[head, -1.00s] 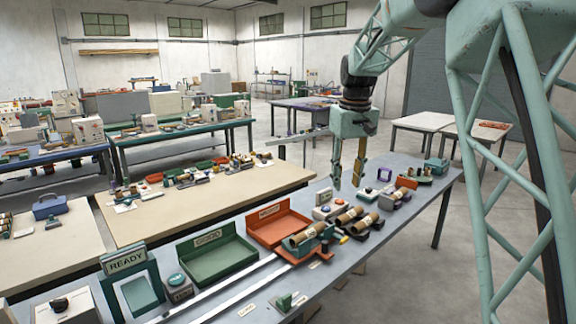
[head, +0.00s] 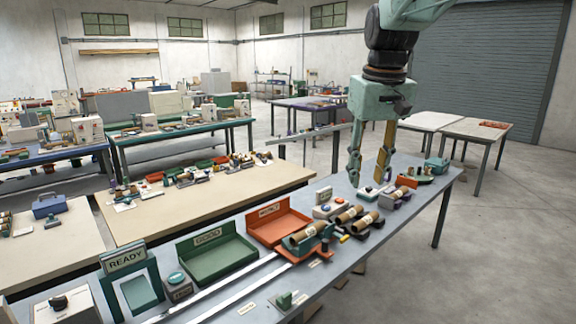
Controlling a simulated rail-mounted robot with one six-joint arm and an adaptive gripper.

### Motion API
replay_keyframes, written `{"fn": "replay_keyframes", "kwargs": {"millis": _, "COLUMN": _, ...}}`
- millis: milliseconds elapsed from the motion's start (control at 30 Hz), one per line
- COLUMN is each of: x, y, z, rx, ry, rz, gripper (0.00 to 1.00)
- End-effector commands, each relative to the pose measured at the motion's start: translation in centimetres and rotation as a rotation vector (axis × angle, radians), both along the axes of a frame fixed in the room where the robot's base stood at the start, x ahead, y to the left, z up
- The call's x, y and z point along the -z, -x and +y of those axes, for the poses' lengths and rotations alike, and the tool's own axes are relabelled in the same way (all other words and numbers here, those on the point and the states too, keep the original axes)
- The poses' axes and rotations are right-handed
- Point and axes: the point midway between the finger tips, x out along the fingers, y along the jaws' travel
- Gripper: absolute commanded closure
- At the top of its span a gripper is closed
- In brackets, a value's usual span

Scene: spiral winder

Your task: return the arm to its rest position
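My gripper (head: 369,178) hangs from my arm above the far right part of the grey workbench (head: 225,285), with its fingers pointing down. The two fingers are apart and nothing shows between them. One finger is teal and the other is yellowish. The fingertips overlap the far end of the bench in the picture, so I cannot tell their exact height above it.
A green tray (head: 183,262), a red tray (head: 262,243) and a READY frame (head: 107,290) stand on the bench. Several cardboard tubes (head: 349,214) sit near the gripper. A beige table (head: 115,229) stands behind. The floor at right is clear (head: 480,260).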

Motion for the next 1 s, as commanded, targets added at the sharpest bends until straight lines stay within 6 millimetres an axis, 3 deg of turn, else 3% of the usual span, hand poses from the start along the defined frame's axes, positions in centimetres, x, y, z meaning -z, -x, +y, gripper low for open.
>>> {"fn": "replay_keyframes", "kwargs": {"millis": 500, "x": -1.8, "y": 9.8, "z": -0.4, "rx": 0.042, "ry": -0.008, "rz": -0.037, "gripper": 0.69}}
{"fn": "replay_keyframes", "kwargs": {"millis": 1000, "x": -1.8, "y": 19.3, "z": -0.8, "rx": 0.083, "ry": -0.018, "rz": -0.07, "gripper": 0.69}}
